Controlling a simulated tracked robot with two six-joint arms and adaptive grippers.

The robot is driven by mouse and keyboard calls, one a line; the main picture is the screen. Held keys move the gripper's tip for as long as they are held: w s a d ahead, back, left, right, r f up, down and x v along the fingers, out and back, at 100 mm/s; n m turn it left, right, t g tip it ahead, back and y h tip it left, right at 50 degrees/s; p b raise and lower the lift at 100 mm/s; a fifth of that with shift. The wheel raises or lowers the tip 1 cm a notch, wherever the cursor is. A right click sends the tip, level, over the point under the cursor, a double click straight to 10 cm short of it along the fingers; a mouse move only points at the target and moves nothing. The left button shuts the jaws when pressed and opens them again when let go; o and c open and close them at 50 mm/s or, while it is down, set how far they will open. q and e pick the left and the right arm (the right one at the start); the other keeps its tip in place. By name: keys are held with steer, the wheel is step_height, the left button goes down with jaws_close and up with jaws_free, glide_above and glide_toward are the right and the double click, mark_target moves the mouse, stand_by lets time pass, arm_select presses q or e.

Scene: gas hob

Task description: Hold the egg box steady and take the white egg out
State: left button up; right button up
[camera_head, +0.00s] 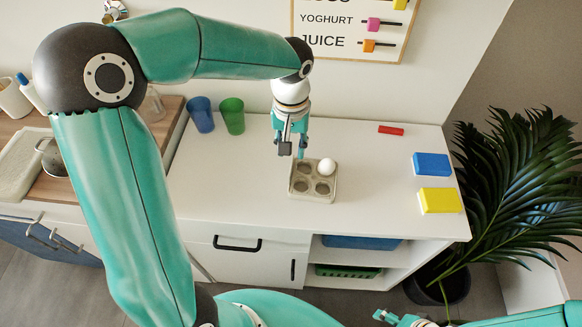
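The egg box (298,190) is a small beige tray with several round cups, on the white counter. The white egg (327,166) sits in its back right cup; the other cups look empty. My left gripper (293,151) points down at the back left edge of the egg box, left of the egg. Its fingers look apart with nothing between them; whether one touches the box I cannot tell. My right gripper (388,318) is low at the bottom edge, in front of the counter and far from the box. It is partly cut off, so its opening is unclear.
Blue cup (201,114) and green cup (232,116) stand at the counter's back left. A red block (391,130), a blue block (432,164) and a yellow block (440,201) lie at the right. The counter around the box's front and right is clear. A plant (520,190) stands beyond.

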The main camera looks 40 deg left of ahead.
mark_target(291, 170)
arm_select(q)
step_height(291, 170, down, 9)
stand_by(0.3)
jaws_close()
stand_by(1.1)
